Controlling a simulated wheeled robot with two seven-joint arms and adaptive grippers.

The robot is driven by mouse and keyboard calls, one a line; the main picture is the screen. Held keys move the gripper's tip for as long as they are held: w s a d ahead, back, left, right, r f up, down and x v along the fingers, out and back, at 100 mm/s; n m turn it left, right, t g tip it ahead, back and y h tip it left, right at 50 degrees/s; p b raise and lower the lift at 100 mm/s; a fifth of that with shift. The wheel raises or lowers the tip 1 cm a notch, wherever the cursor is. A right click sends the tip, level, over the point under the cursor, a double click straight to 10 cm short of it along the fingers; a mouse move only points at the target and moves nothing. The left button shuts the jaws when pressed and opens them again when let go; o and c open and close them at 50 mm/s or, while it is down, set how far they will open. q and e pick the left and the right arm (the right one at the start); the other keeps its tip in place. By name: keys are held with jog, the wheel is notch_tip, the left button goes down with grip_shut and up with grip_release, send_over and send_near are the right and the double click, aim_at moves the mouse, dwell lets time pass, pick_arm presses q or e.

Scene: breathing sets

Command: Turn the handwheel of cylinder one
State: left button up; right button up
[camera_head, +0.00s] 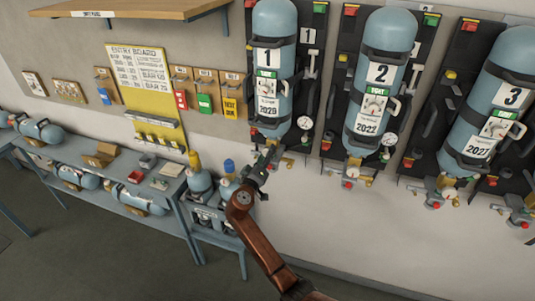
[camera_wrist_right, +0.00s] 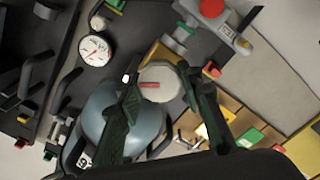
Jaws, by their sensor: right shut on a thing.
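Cylinder one (camera_head: 274,50) is a blue cylinder strapped to a dark wall panel, with a white "1" label; part of a blue cylinder also shows in the wrist view (camera_wrist_right: 135,122). Its handwheel (camera_wrist_right: 162,88), a pale round knob with a red mark, sits between the fingertips in the right wrist view. My right gripper (camera_head: 268,160) is at the valve below cylinder one and hides the handwheel in the head view. Its two dark green fingers (camera_wrist_right: 157,76) are shut on the knob from both sides. My left gripper is not in view.
A pressure gauge (camera_head: 304,123) is close beside the gripper; it also shows in the wrist view (camera_wrist_right: 95,50). Cylinder two (camera_head: 380,80) and cylinder three (camera_head: 495,105) hang to the right. A blue-grey bench (camera_head: 165,215) with equipment stands left.

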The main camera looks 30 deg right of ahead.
jog(key=n+p, duration=0.1)
jog(key=n, duration=0.2)
jog(key=shift+r+n, duration=0.1)
jog(key=shift+n, duration=0.3)
jog(key=n+p, duration=0.1)
jog(key=n, duration=0.1)
jog(key=shift+n+p, duration=0.3)
jog(key=shift+p, duration=0.1)
jog(key=n+p, duration=0.4)
jog(key=n, duration=0.2)
jog(key=n+p, duration=0.4)
jog(key=n, duration=0.1)
jog(key=shift+n, duration=0.4)
jog(key=shift+f+n+p, duration=0.2)
jog(key=shift+n+p, duration=0.15)
jog(key=shift+n, duration=0.65)
jog(key=n, duration=0.2)
jog(key=shift+f+n, duration=0.1)
jog(key=shift+n, duration=0.2)
jog(key=n, duration=1.2)
jog(key=shift+s+d+n, duration=0.1)
jog(key=shift+n, duration=0.3)
jog(key=n, duration=0.9)
jog(key=shift+d+r+n, duration=0.1)
jog(key=shift+r+n, duration=0.1)
jog(key=shift+n, duration=0.8)
jog(key=shift+f+n, duration=0.1)
jog(key=shift+n, duration=0.3)
